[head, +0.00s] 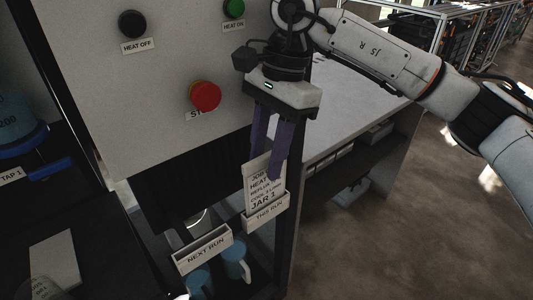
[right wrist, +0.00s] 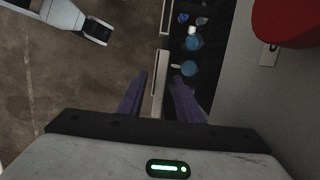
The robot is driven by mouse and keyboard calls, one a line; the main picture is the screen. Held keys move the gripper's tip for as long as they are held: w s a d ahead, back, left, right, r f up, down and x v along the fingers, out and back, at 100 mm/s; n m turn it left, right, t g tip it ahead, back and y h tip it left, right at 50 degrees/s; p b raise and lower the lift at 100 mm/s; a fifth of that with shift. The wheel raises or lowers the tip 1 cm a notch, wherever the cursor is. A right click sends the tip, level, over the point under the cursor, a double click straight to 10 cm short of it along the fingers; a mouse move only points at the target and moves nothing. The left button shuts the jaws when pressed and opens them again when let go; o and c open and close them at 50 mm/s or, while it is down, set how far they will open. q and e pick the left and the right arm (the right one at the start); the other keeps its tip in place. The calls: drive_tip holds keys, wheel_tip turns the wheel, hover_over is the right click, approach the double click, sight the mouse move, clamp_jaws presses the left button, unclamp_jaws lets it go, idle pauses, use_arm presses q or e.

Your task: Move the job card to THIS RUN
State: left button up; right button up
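The job card (head: 262,187), white with print ending in "JAR 1", stands upright in the THIS RUN holder (head: 266,217). The NEXT RUN holder (head: 203,250), lower and to its left, shows no card. My right gripper (head: 264,166) points down at the card's top, one purple finger in front of the card and the other's tip hidden behind it. In the right wrist view, the fingers (right wrist: 157,74) stand apart with a gap between them, a pale strip showing there. The gripper looks open around the card. My left gripper is not in view.
A panel carries a red stop button (head: 205,96), a black HEAT OFF button (head: 132,24) and a green HEAT ON button (head: 234,8). Blue mugs (head: 236,262) stand below the holders. A grey bench (head: 355,100) lies to the right, with open floor beyond.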

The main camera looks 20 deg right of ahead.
drive_tip(key=shift+r, duration=0.1)
drive_tip(key=p+v, duration=0.1)
drive_tip(key=v, duration=0.1)
drive_tip(key=p+v, duration=0.4)
drive_tip(key=shift+s+a+r, duration=0.1)
drive_tip(key=shift+a+r, duration=0.15)
drive_tip(key=shift+r, duration=0.25)
drive_tip(key=shift+f, duration=0.1)
